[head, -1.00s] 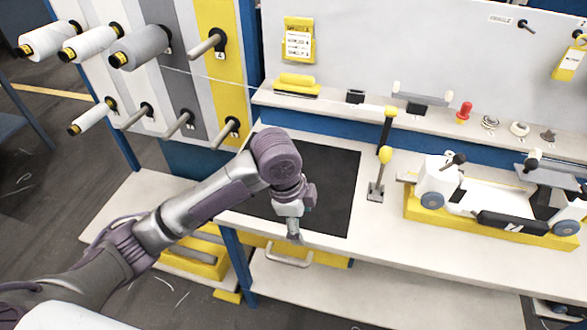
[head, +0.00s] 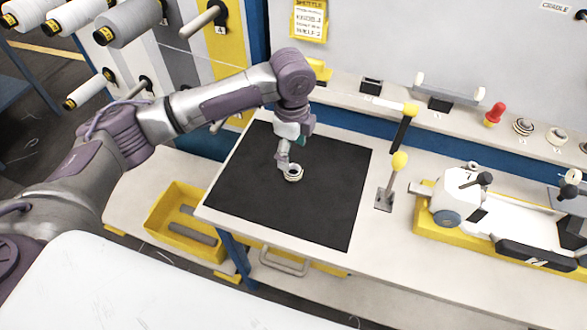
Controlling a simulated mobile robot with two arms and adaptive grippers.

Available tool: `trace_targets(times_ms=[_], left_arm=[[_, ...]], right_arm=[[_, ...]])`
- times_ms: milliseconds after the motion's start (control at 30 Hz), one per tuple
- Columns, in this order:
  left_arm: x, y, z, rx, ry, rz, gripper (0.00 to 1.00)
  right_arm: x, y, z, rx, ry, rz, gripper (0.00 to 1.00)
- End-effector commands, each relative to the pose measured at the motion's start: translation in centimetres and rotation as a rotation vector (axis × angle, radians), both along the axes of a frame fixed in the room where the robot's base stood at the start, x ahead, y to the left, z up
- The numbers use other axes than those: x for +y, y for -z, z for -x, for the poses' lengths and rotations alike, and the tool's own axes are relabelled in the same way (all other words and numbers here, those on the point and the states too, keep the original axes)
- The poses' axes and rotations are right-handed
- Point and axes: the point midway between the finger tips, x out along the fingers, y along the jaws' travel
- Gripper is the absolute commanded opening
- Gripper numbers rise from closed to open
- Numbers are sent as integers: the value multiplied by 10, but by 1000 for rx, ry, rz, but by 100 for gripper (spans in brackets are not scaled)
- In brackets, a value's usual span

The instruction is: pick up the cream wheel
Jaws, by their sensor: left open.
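A small round cream wheel (head: 293,174) with a dark band lies on the black mat (head: 330,215) on the table. My left gripper (head: 287,165) points down at it from above, its fingertips at the wheel's far-left side. The gripper is open, and I cannot tell whether it touches the wheel. My right gripper is not in view.
On the back ledge are a red knob (head: 495,114) and several small round pieces (head: 557,137). A lever with a yellow knob (head: 399,160) stands right of the mat. A white shuttle (head: 465,192) sits on a yellow cradle farther right. Most of the mat is clear.

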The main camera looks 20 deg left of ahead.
Motion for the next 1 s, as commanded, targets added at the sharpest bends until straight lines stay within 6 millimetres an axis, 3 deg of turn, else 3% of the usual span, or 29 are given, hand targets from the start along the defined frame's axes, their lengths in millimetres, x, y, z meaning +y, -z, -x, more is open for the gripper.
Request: trace_targets(times_ms=[333,533,800,833,1000], left_arm=[[3,32,2,3,1,-2,76],[4,59,2,0,0,-1,76],[4,64,2,-2,2,-1,76],[4,64,2,-2,2,-1,74],[4,63,1,-2,2,-1,46]], right_arm=[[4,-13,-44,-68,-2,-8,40],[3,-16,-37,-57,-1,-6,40],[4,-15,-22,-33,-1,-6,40],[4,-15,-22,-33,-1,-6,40],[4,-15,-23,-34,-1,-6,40]])
